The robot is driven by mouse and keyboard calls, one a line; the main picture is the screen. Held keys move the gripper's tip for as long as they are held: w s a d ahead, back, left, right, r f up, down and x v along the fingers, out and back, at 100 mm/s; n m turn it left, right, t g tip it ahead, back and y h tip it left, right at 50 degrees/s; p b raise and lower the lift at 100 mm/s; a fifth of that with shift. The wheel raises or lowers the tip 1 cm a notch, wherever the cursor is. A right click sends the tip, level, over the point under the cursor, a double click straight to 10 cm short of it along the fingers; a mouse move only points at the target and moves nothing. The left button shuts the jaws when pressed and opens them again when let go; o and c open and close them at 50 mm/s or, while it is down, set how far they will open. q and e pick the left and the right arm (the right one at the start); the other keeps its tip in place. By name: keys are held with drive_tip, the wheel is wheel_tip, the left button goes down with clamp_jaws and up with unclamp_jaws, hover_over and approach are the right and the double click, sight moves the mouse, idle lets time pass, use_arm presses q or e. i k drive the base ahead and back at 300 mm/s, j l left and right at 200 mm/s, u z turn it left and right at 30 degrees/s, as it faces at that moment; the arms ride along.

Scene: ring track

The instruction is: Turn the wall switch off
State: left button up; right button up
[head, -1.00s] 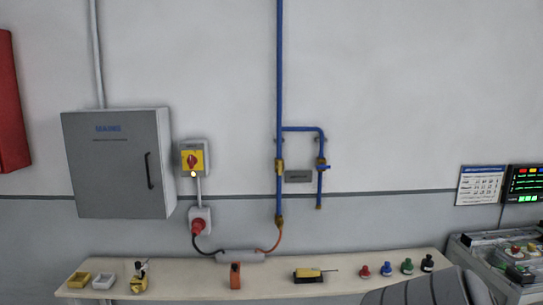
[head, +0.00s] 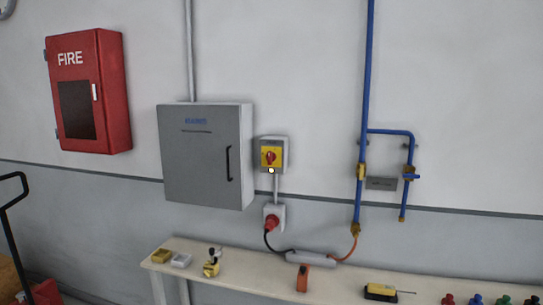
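The wall switch (head: 271,157) is a grey box with a yellow plate and a red rotary knob, mounted on the wall just right of the grey mains cabinet (head: 205,155). A small lamp (head: 271,171) below the knob glows pale. The knob looks roughly upright, but its exact setting is too small to read. A conduit runs down from the switch to a socket (head: 273,217) with a red plug in it. Neither of my grippers shows in the head view.
A shelf (head: 225,262) below the switch carries small trays, a yellow tool (head: 211,268), an orange item (head: 303,278) and a yellow device (head: 381,292). Blue pipes (head: 366,90) rise at the right. A red fire cabinet (head: 88,90) hangs at the left. A dark cart handle (head: 14,205) stands at the far left.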

sight(270, 157)
drive_tip(key=i+j+z, duration=0.15)
drive_tip(key=i+j, duration=0.3)
drive_tip(key=i+j+z, duration=0.1)
drive_tip(key=i+j, duration=0.35)
drive_tip(key=i+j+z, duration=0.15)
drive_tip(key=i+j, duration=0.25)
drive_tip(key=j, duration=0.3)
